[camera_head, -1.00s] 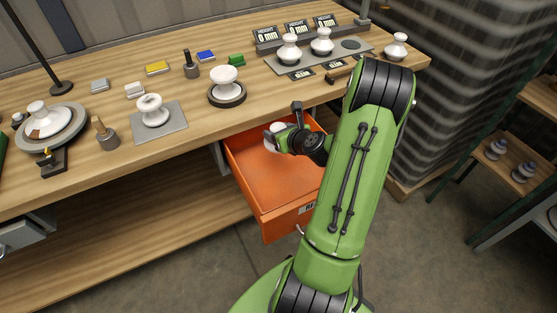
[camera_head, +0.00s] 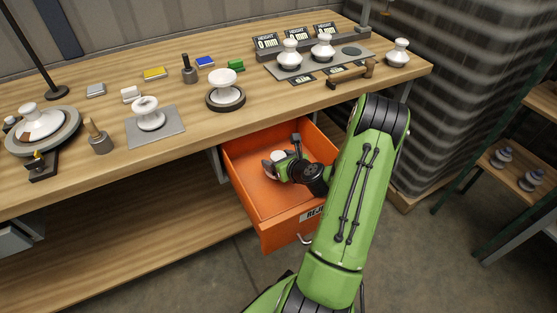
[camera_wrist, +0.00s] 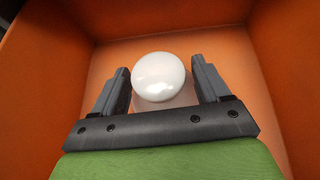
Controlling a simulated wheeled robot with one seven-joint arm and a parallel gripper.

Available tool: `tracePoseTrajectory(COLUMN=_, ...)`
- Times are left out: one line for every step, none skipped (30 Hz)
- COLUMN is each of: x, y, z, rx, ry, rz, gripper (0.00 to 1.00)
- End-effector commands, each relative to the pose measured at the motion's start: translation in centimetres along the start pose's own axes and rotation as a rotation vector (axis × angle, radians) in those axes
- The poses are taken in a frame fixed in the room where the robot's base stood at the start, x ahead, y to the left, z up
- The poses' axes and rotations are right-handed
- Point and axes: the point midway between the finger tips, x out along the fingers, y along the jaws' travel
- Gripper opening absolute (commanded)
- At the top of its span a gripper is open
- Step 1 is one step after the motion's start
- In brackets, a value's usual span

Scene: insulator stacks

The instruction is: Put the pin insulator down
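The white, glossy, rounded pin insulator (camera_wrist: 158,77) is between the two dark fingers of my gripper (camera_wrist: 160,84) in the wrist view. A narrow gap shows between it and the right finger; the left finger is very close to its edge. The fingers stand apart. In the head view, my gripper (camera_head: 279,164) is low inside the orange drawer (camera_head: 262,193), with part of the insulator (camera_head: 268,167) showing beside it. The insulator's underside is hidden, so its contact with the drawer floor cannot be seen.
The drawer is pulled out below the wooden workbench (camera_head: 190,117), and its walls surround my gripper. White insulators stand on the bench, on a grey plate (camera_head: 172,127), a dark round base (camera_head: 226,102) and a measuring stand (camera_head: 318,60). The drawer's front left is clear.

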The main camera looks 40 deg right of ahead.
Motion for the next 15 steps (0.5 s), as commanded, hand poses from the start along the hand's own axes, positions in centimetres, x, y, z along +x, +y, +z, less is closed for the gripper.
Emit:
tracePoseTrajectory(x=0.0, y=0.0, z=0.0, rx=0.000, ry=0.000, rz=0.000, gripper=0.82)
tracePoseTrajectory(x=0.0, y=0.0, z=0.0, rx=0.000, ry=0.000, rz=0.000, gripper=0.82)
tracePoseTrajectory(x=0.0, y=0.0, z=0.0, rx=0.000, ry=0.000, rz=0.000, gripper=0.82)
tracePoseTrajectory(x=0.0, y=0.0, z=0.0, rx=0.000, ry=0.000, rz=0.000, gripper=0.82)
tracePoseTrajectory(x=0.0, y=0.0, z=0.0, rx=0.000, ry=0.000, rz=0.000, gripper=0.82)
tracePoseTrajectory(x=0.0, y=0.0, z=0.0, rx=0.000, ry=0.000, rz=0.000, gripper=0.82)
tracePoseTrajectory(x=0.0, y=0.0, z=0.0, rx=0.000, ry=0.000, rz=0.000, gripper=0.82)
tracePoseTrajectory(x=0.0, y=0.0, z=0.1, rx=0.000, ry=0.000, rz=0.000, gripper=0.82)
tracePoseTrajectory(x=-0.1, y=0.0, z=0.3, rx=0.000, ry=-0.001, rz=0.000, gripper=0.82)
tracePoseTrajectory(x=-0.4, y=0.0, z=0.3, rx=0.001, ry=0.000, rz=0.000, gripper=0.82)
tracePoseTrajectory(x=-0.8, y=-0.1, z=0.2, rx=0.002, ry=0.001, rz=-0.001, gripper=0.82)
tracePoseTrajectory(x=-1.5, y=-0.1, z=0.3, rx=0.003, ry=0.002, rz=-0.003, gripper=0.82)
tracePoseTrajectory(x=-2.1, y=-0.1, z=0.3, rx=0.005, ry=0.002, rz=-0.003, gripper=0.82)
tracePoseTrajectory(x=-2.8, y=-0.1, z=0.3, rx=0.006, ry=0.002, rz=-0.004, gripper=0.82)
tracePoseTrajectory(x=-3.7, y=-0.1, z=0.3, rx=0.006, ry=0.002, rz=-0.004, gripper=0.82)
